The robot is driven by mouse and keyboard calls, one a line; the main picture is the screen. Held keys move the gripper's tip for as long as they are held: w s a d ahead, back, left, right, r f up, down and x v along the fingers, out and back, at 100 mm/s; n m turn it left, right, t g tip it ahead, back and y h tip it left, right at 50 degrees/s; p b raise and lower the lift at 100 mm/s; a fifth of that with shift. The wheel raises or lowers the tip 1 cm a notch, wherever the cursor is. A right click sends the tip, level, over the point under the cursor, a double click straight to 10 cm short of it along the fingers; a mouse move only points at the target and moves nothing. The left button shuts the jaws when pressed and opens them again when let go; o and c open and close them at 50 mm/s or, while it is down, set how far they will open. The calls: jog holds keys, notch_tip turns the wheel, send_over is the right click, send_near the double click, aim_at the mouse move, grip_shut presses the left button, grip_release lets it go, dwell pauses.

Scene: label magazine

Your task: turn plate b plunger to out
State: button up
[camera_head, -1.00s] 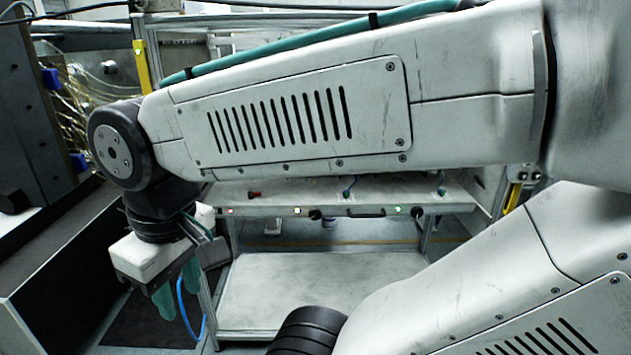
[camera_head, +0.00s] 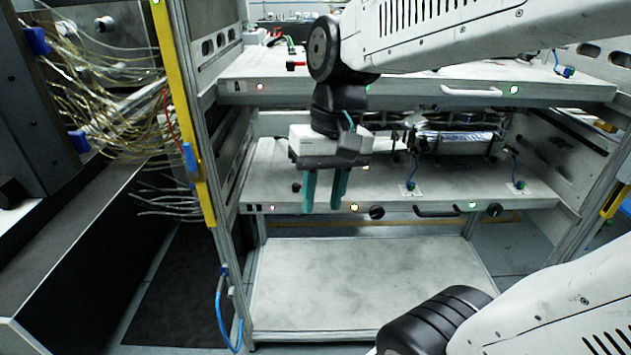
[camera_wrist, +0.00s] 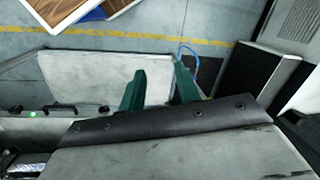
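My gripper (camera_head: 322,208) hangs downward in front of the rack's lower shelf plate (camera_head: 290,165). Its two green fingers are apart with nothing between them, and they also show apart in the wrist view (camera_wrist: 158,66). A round black knob (camera_head: 377,212) sits on the lower plate's front edge, just right of the fingers. A second black knob (camera_head: 494,210) is farther right on that edge, past a dark handle (camera_head: 436,211). An upper shelf plate (camera_head: 380,92) lies above. I cannot read which plate is b, nor tell the plunger's position.
The rack's yellow-edged post (camera_head: 183,110) stands left of my gripper. A dark machine with tangled tubes (camera_head: 105,85) is beyond it. A blue cable loop (camera_head: 220,305) hangs by the post foot. A bare bottom shelf (camera_head: 365,280) lies below.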

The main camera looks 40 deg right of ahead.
jog(key=w+d+f+m+y, duration=0.3)
jog(key=w+d+m, duration=0.1)
jog(key=w, duration=0.6)
jog(key=m+t+y, duration=0.6)
jog(key=m+t, duration=0.2)
jog(key=m, duration=1)
send_near(300, 187)
jog(key=shift+s+d+r, duration=0.2)
jog(key=shift+d, duration=0.65)
jog(key=shift+w+f, duration=0.1)
jog(key=shift+w, duration=0.2)
jog(key=x, duration=0.7)
jog(key=shift+a, duration=0.2)
